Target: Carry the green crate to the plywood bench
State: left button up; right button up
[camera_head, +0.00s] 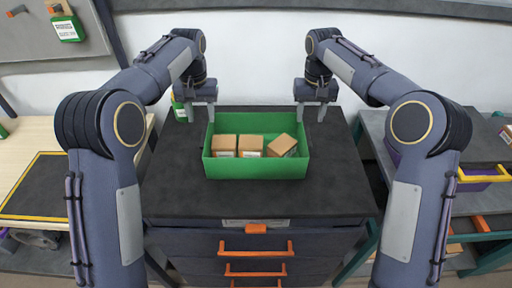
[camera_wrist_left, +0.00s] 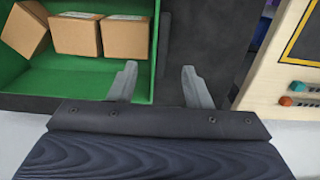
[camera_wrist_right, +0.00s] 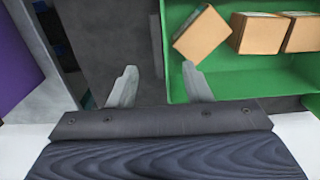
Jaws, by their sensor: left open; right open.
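The green crate (camera_head: 257,171) stands on the dark top of a drawer cabinet and holds three small cardboard boxes (camera_head: 250,146); one sits askew at the right. My left gripper (camera_head: 200,113) is open and empty at the crate's far left corner. In the left wrist view its fingers (camera_wrist_left: 160,84) appear on either side of the line of the crate wall. My right gripper (camera_head: 310,114) is open at the far right corner. In the right wrist view its fingers (camera_wrist_right: 160,86) likewise flank the wall line. Contact cannot be told. The plywood bench (camera_head: 30,132) is at the left.
A black mat with a yellow border (camera_head: 45,185) lies on the bench. The dark cabinet top (camera_head: 250,203) is clear in front of the crate. Orange-handled drawers (camera_head: 256,250) are below. A grey shelf unit (camera_head: 475,205) with a purple bin (camera_head: 482,183) stands at the right.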

aim_at(205, 135)
pick_arm(q)
notch_tip(205, 135, down, 7)
jog(key=shift+r, duration=0.1)
pick_arm(e)
notch_tip(205, 135, down, 7)
jog(key=shift+r, duration=0.1)
pick_arm(q)
grip_shut()
pick_arm(e)
grip_shut()
